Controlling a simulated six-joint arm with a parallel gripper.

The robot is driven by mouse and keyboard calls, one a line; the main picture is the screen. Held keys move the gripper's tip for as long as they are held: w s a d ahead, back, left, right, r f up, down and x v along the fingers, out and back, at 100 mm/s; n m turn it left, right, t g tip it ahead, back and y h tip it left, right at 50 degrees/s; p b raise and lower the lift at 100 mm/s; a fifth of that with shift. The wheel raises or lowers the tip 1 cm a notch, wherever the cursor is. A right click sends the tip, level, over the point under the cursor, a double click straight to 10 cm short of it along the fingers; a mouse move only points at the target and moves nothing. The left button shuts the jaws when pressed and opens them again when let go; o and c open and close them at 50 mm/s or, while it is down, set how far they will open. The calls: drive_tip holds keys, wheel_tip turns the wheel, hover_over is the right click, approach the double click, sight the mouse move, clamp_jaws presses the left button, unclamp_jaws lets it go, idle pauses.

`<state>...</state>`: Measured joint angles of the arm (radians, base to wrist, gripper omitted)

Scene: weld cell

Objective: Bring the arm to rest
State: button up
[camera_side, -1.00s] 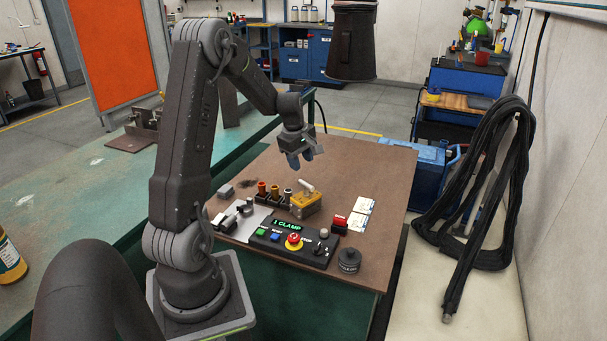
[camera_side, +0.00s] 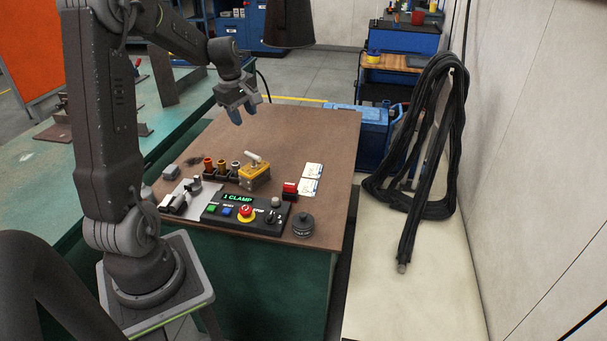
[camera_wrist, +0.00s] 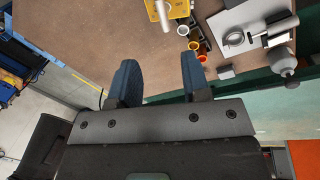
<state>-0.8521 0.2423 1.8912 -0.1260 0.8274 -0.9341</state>
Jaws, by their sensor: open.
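My gripper (camera_side: 248,111) is open and empty, held above the far left part of the brown work board (camera_side: 318,130). In the wrist view its two blue fingers (camera_wrist: 160,80) stand apart with bare board and the board's edge between and beyond them. A yellow box with a pale handle (camera_side: 254,178) stands on the board, in front of the gripper and apart from it. A row of coloured cups (camera_side: 221,167) sits to the left of the box. The control panel (camera_side: 240,214) shows "1 CLAMP" in green.
A grey plate with fittings (camera_side: 184,200) lies left of the panel. A dark hanging cylinder (camera_side: 288,22) is behind. The board's far right is clear.

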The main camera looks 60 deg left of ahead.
drive_tip(key=s+d+r+m+t, duration=0.1)
drive_tip(key=d+r+m, duration=0.35)
drive_tip(key=d, duration=0.55)
drive_tip(key=s+d+r+m, duration=0.1)
drive_tip(key=d+r+m, duration=0.2)
drive_tip(key=d+m, duration=0.45)
drive_tip(key=s+d+m+t, duration=0.2)
drive_tip(key=s+d+m, duration=0.7)
drive_tip(key=d, duration=0.6)
drive_tip(key=shift+s+r+h, duration=0.15)
drive_tip(key=shift+s+h, duration=0.25)
drive_tip(key=shift+s, duration=0.35)
